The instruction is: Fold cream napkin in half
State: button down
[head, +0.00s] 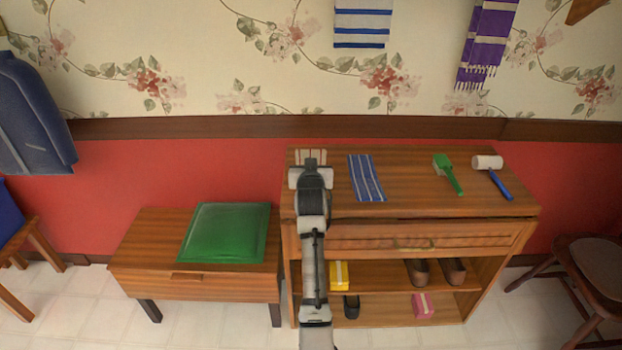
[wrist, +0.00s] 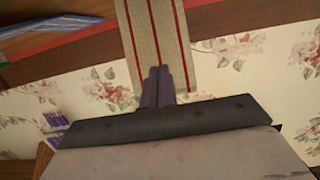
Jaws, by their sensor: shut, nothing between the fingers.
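The cream napkin (head: 311,155) with red stripes is at the left end of the cabinet top in the head view, mostly hidden behind my arm. In the wrist view the napkin (wrist: 139,25) runs down from the top edge, in front of the brown rail and wallpaper. I cannot tell how it rests on the cabinet. My gripper (wrist: 155,72) is shut and empty, its fingertips in front of the napkin in the wrist view. I cannot tell whether they touch it. In the head view my wrist hides the fingers.
A blue striped cloth (head: 366,178) lies right of my arm on the cabinet top (head: 405,190). A green brush-like item (head: 447,172) and a white-headed mallet (head: 488,163) lie farther right. A green cushion (head: 222,233) sits on the bench at left. The wall is close behind.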

aim_at(311, 153)
jog(key=shift+w+r, duration=0.45)
jog(key=shift+w, duration=0.4)
jog(key=shift+w+r, duration=0.45)
jog(key=shift+w, duration=0.4)
jog(key=w+b, duration=0.4)
jog(key=w, duration=0.4)
jog(key=shift+w+f, duration=0.4)
jog(key=shift+f, duration=0.05)
jog(key=s+r+p, duration=0.5)
jog(key=r+p, duration=0.1)
